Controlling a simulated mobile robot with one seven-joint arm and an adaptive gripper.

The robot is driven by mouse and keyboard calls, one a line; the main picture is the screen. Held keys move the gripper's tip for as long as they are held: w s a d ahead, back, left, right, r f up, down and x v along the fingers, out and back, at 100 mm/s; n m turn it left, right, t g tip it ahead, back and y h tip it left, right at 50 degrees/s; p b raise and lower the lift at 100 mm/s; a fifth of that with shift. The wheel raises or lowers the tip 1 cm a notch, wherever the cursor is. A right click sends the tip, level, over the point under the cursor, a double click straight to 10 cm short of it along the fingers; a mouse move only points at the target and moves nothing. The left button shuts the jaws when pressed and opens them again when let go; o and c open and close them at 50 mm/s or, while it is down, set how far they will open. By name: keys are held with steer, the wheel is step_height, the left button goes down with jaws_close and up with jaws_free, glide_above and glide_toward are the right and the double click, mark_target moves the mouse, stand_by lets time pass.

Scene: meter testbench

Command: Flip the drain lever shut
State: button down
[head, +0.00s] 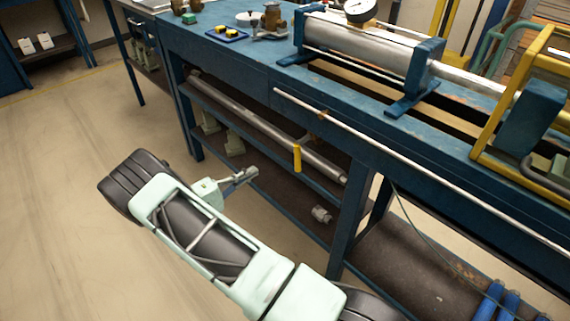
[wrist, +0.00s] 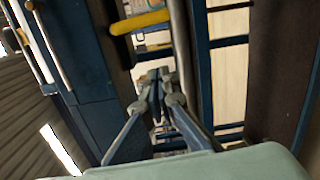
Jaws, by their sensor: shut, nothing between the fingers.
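A yellow lever handle (head: 297,158) points down in front of the long grey pipe under the blue bench. In the wrist view the yellow handle (wrist: 140,21) lies near the top, beyond my fingertips. I take it to be the drain lever; its pivot is not clear to me. My gripper (head: 252,172) is to the left of the lever in the head view, in front of the bench's lower shelf, and apart from the lever. In the wrist view my gripper (wrist: 158,76) has its fingers together, with nothing between them.
The blue bench (head: 255,75) carries a metal cylinder (head: 365,48) with a gauge (head: 360,10). Bench legs and shelves stand close to my gripper. The floor (head: 70,180) at left is clear.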

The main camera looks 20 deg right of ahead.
steer(key=shift+d, duration=0.1)
steer(key=d+b, duration=0.1)
steer(key=d, duration=1)
steer(key=shift+s+d+r+b, duration=0.2)
steer(key=shift+s+b, duration=0.05)
steer(key=shift+b, duration=0.05)
